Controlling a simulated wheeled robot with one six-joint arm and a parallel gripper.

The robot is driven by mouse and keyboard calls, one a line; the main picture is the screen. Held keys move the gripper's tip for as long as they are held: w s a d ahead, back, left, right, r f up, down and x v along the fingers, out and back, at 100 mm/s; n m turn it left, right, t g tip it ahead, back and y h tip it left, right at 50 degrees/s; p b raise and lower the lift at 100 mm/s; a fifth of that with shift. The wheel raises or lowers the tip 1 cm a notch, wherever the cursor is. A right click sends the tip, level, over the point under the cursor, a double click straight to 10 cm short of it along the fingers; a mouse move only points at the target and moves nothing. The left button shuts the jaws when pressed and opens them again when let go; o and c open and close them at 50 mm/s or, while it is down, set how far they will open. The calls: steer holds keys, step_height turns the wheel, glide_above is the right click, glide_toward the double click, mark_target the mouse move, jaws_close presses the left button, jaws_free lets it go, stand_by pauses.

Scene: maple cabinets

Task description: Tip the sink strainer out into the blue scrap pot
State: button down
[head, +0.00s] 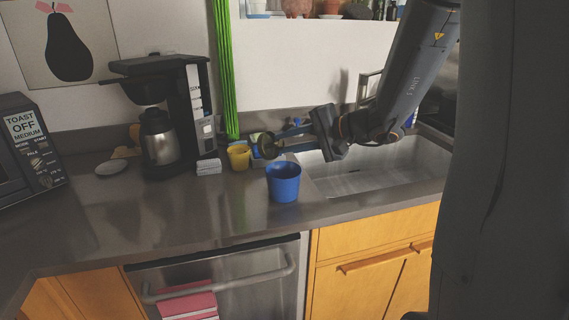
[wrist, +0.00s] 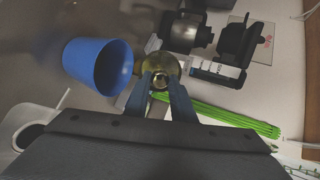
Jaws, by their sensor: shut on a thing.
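The blue scrap pot (head: 284,186) stands upright on the counter, just left of the sink; it also shows at the left in the wrist view (wrist: 88,62). My gripper (head: 284,146) is shut on the sink strainer (head: 267,147), a small dark round piece held above the counter, higher than the pot's rim and slightly to its left in the head view. In the wrist view the strainer (wrist: 161,66) is brass-coloured and round, held at my fingertips (wrist: 160,82), right of the pot and apart from it. I cannot tell whether scraps are in the strainer or pot.
A yellow cup (head: 239,158) and a pale stack (head: 208,167) sit behind the pot, near the coffee maker (head: 165,115). The sink basin (head: 365,170) lies to the right. A bright green hanging thing (head: 225,70) is behind. The front counter (head: 180,220) is clear.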

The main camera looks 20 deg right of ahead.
mark_target(265, 143)
steer(key=shift+w+a+r+g+h+p, duration=0.5)
steer(key=shift+g+h+p, duration=0.4)
steer(key=shift+p, duration=1.3)
steer(key=p, duration=0.2)
steer(key=g+h+p, duration=0.1)
steer(key=shift+w+a+r+p, duration=0.1)
steer(key=shift+w+a+p, duration=0.15)
steer(key=shift+a+p, duration=0.1)
steer(key=w+a+g+h+p, duration=0.1)
steer(key=p, duration=0.5)
steer(key=shift+w+a+g+h+p, duration=0.5)
steer(key=shift+p, duration=0.6)
steer(key=w+a+f+g+h+b, duration=0.1)
steer(key=w+a+g+h, duration=0.3)
steer(key=w+a, duration=0.2)
steer(key=shift+w+a+f+g+h, duration=0.25)
steer(key=shift+w+a+g+h, duration=0.05)
steer(key=shift+w, duration=0.15)
